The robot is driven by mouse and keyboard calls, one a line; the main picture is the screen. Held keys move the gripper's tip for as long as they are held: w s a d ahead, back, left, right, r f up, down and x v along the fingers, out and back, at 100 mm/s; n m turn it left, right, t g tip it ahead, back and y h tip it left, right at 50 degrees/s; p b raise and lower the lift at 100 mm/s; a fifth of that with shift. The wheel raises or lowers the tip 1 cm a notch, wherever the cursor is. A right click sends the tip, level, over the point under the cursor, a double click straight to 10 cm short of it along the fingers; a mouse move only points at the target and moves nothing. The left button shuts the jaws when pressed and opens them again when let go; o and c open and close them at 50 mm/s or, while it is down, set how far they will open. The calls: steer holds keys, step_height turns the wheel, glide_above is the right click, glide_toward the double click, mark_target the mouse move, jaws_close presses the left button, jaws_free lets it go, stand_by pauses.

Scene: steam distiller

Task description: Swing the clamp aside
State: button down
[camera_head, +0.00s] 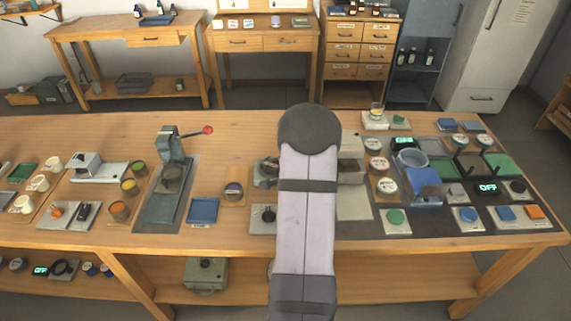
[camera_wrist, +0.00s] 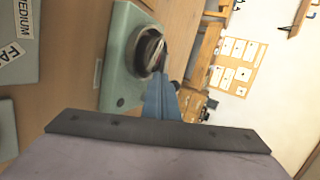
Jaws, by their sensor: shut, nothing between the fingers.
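My gripper shows in the wrist view (camera_wrist: 161,80) as narrow blue-grey fingers, closed together and empty. The fingertips are beside a pale green unit (camera_wrist: 122,60) with a round dark-rimmed part (camera_wrist: 148,52) on its face. Whether they touch it I cannot tell. I cannot make out for certain which part is the clamp. In the head view my arm covers the middle of the bench and hides my gripper. A grey-green unit with a round part (camera_head: 265,172) shows partly at the arm's left edge.
A press with a red-knobbed lever (camera_head: 174,150) stands left on the wooden bench (camera_head: 350,125). A blue tray (camera_head: 203,210) lies between it and my arm. Several dials, pads and a blue-fronted unit (camera_head: 425,188) crowd the right. The bench's back strip is mostly clear.

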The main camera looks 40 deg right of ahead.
steer(key=shift+w+a+f+m+g+h+b, duration=0.1)
steer(key=shift+w+m+g+h+b, duration=0.45)
steer(key=shift+m+h+b, duration=0.2)
steer(key=shift+w+m+g+h, duration=0.55)
steer(key=shift+w+m, duration=0.05)
steer(key=shift+m, duration=0.25)
steer(key=shift+w+d+r+m+g+h+p, duration=0.15)
steer(key=shift+w+m+g+h+p, duration=0.15)
steer(key=shift+m+g, duration=0.2)
steer(key=shift+w+d+r+m+g+h+p, duration=0.1)
steer(key=shift+w+d+m+g+h+p, duration=0.1)
steer(key=shift+w+m+g+h, duration=0.3)
steer(key=m+g+p, duration=0.1)
steer(key=w+m+g+p, duration=0.1)
steer(key=shift+d+m+h, duration=0.3)
steer(key=shift+d+h, duration=0.05)
steer(key=shift+h, duration=0.05)
steer(key=shift+w+d, duration=0.15)
steer(key=shift+w+d+f, duration=0.2)
steer(key=shift+w+d, duration=0.45)
steer(key=shift+d, duration=0.15)
steer(key=shift+w+d, duration=0.4)
steer(key=shift+d, duration=0.3)
steer(key=shift+d+r, duration=0.1)
